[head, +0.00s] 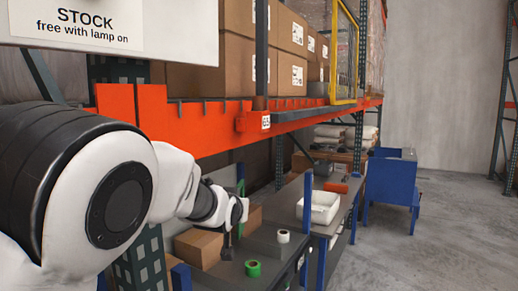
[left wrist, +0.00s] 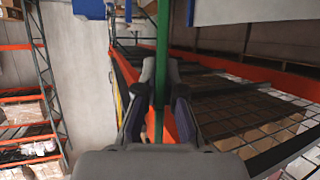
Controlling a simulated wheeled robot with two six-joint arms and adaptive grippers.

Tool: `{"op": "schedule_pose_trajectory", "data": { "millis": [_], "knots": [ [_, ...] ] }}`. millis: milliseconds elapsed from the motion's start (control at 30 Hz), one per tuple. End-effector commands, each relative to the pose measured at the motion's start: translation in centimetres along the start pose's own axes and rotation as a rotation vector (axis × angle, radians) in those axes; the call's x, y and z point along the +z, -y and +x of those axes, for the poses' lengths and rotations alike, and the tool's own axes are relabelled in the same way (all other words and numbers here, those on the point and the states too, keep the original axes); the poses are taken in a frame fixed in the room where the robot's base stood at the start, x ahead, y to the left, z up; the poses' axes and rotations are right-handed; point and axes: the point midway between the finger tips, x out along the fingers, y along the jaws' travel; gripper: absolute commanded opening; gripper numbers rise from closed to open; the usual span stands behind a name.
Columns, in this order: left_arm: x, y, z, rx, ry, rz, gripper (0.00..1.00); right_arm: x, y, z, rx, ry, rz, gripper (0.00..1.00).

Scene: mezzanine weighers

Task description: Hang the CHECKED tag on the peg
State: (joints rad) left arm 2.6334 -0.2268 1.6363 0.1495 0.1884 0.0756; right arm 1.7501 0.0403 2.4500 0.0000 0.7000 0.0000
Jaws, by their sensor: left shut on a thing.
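My left gripper (left wrist: 161,72) is shut on a narrow green strip (left wrist: 162,38) that stands out beyond its fingertips in the left wrist view. I see no lettering on the strip and cannot tell whether it is the CHECKED tag. In the head view the left arm reaches in from the left to above the dark bench (head: 268,251). A thin green upright piece (head: 240,187) shows at the end of that arm. The fingers are too small there to make out. I cannot pick out the peg in either view. My right gripper is not in view.
The orange rack beam (head: 205,125) with cartons (head: 238,85) above runs beside the arm. A white sign board (head: 95,48) hangs at upper left. Open floor lies at right.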

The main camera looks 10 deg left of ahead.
Motion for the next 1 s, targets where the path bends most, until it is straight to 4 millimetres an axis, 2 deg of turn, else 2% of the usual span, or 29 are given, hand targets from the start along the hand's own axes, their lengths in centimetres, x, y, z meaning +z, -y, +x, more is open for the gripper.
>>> {"op": "schedule_pose_trajectory", "data": {
  "millis": [33, 200, 267, 400, 500, 600, 700, 800, 1000],
  "knots": [
    [-4.2, -0.8, -1.9, 0.003, -0.012, 0.0, 0.0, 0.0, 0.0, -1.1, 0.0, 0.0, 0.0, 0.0],
    [-14.4, -3.1, -8.0, 0.026, -0.011, 0.001, 0.0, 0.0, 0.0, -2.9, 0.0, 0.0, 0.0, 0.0],
    [-17.9, -4.0, -10.4, 0.038, -0.01, 0.004, 0.0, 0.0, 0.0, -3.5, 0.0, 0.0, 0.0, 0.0],
    [-25.6, -5.6, -16.6, 0.064, -0.009, 0.017, 0.0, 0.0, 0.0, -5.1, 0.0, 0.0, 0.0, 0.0],
    [-30.6, -6.5, -21.5, 0.076, -0.008, 0.024, 0.0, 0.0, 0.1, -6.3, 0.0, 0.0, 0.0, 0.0],
    [-34.7, -7.0, -26.2, 0.083, -0.006, 0.029, 0.0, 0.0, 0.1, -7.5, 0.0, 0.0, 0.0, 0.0],
    [-37.3, -7.2, -29.9, 0.083, -0.003, 0.03, 0.0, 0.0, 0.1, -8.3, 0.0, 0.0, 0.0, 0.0],
    [-38.5, -7.3, -32.0, 0.082, 0.002, 0.03, 0.0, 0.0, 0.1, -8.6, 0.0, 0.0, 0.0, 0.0],
    [-38.7, -6.8, -32.5, 0.081, 0.006, 0.029, 0.0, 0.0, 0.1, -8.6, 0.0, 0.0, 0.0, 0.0]
  ]
}}
